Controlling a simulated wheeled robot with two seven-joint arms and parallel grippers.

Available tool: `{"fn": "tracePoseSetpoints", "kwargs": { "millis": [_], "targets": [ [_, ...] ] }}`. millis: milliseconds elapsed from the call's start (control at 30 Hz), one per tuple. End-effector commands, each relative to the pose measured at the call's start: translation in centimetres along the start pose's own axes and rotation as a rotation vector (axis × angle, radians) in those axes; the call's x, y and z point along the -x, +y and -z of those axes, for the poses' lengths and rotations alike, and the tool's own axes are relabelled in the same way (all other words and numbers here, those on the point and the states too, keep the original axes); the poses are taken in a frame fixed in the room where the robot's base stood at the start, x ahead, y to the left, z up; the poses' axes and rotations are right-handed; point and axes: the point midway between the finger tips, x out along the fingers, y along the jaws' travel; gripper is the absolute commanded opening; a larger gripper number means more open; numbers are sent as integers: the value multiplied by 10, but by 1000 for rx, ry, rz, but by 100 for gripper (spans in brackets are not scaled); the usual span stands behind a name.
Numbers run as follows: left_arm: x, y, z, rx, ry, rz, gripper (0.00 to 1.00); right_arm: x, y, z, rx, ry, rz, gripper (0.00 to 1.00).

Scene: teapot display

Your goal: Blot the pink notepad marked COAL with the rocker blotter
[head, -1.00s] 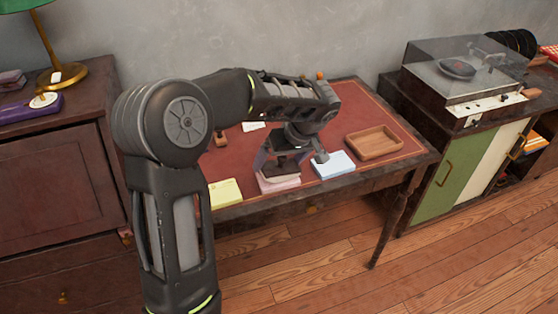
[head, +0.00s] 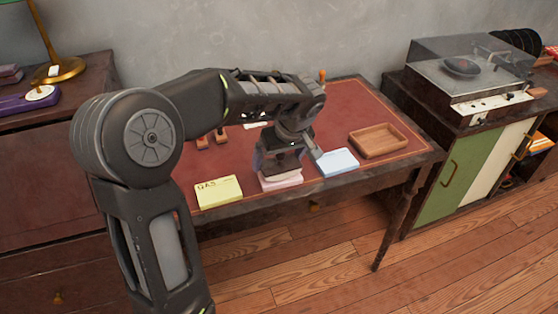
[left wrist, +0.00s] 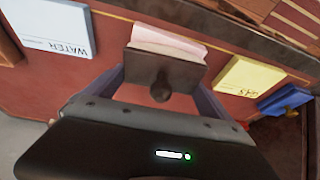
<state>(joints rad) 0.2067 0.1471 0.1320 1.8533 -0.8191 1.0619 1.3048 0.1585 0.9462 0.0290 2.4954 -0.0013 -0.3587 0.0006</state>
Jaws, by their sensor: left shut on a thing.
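The pink notepad (head: 281,183) lies at the front edge of the red-topped desk. It also shows in the left wrist view (left wrist: 168,42), partly covered; its marking is not visible. The rocker blotter (left wrist: 160,73) is dark brown with a round knob. My left gripper (head: 281,162) is shut on it, one finger on each side, right over the pink notepad. The blotter covers part of the pad in the wrist view. I cannot tell for sure whether it is touching the paper. My right gripper is not in view.
A yellow notepad marked GAS (head: 218,191) lies left of the pink one, a blue notepad (head: 338,162), marked WATER in the wrist view, to its right. A wooden tray (head: 378,137) stands farther right. Small wooden items (head: 202,142) stand behind. A turntable cabinet (head: 452,180) is at right.

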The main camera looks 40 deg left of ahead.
Motion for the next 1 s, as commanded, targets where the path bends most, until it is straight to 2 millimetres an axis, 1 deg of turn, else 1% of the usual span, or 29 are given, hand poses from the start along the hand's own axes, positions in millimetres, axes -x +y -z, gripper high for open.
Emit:
{"fn": "tracePoseSetpoints", "kwargs": {
  "millis": [33, 233, 667, 767, 1000],
  "targets": [
    [-1, -1, 0, 5, 2, -8, 53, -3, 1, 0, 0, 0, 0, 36],
    [0, -2, 0, 16, 2, -37, 53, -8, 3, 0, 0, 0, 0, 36],
    [1, -2, 1, 18, 2, -44, 53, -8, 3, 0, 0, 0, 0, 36],
    [5, -2, 2, 18, 3, -45, 53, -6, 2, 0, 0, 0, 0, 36],
    [23, -3, 10, 19, 3, -44, 53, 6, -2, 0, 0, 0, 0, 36]
  ]
}}
